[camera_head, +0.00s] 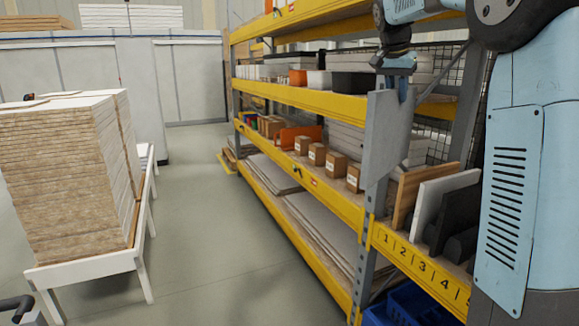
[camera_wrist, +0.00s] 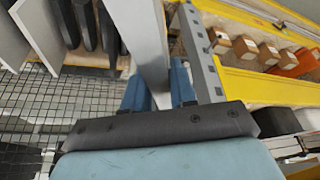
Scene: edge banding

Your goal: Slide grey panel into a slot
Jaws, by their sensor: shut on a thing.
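The grey panel (camera_head: 385,135) hangs upright in my gripper (camera_head: 398,72), above the yellow shelf beam and left of the upright boards. In the wrist view my gripper (camera_wrist: 160,90) is shut on the panel (camera_wrist: 147,40), with a blue finger on each side of it. The slots are marked by numbers on the yellow beam (camera_head: 415,265). A brown wooden board (camera_head: 412,192), a white board (camera_head: 440,203) and dark boards (camera_head: 458,218) stand upright in a row behind the numbers. The panel's lower end is apart from the slots; the slot floor is mostly hidden.
The shelf's grey perforated post (camera_wrist: 203,55) stands close beside the panel. Small cardboard boxes (camera_head: 336,165) line the shelf to the left. Wire mesh (camera_wrist: 50,115) backs the rack. A cart with stacked boards (camera_head: 70,180) is at left; the aisle floor (camera_head: 215,230) is clear.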

